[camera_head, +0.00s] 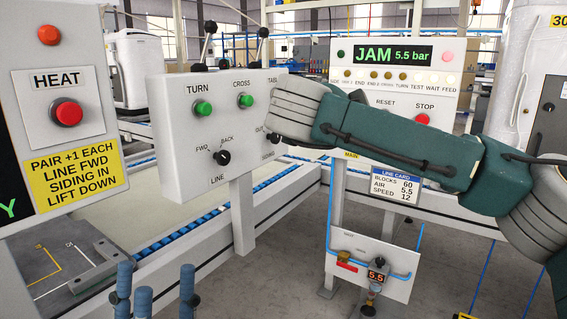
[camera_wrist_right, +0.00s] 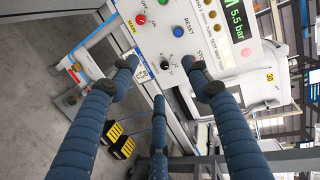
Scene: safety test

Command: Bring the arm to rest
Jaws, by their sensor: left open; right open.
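My right arm (camera_head: 400,140) comes in from the right, bent up across the view, its green link in front of the panel with the JAM display (camera_head: 395,54). Its grey joint (camera_head: 292,105) overlaps the right edge of the switch box (camera_head: 221,160). The right gripper is not visible in the head view. In the right wrist view the right gripper (camera_wrist_right: 162,80) has its blue fingers spread and empty, facing the tilted panel; whether they touch it is unclear. My left gripper (camera_head: 155,278) shows only its blue fingers at the bottom left, apart and empty.
A HEAT panel (camera_head: 66,112) stands at the left. A conveyor frame (camera_head: 262,205) runs behind the switch box. A small air panel with a 5.5 readout (camera_head: 345,267) hangs below the JAM panel. Yellow-black pedals (camera_wrist_right: 119,140) are on the floor. Grey floor is open at lower centre.

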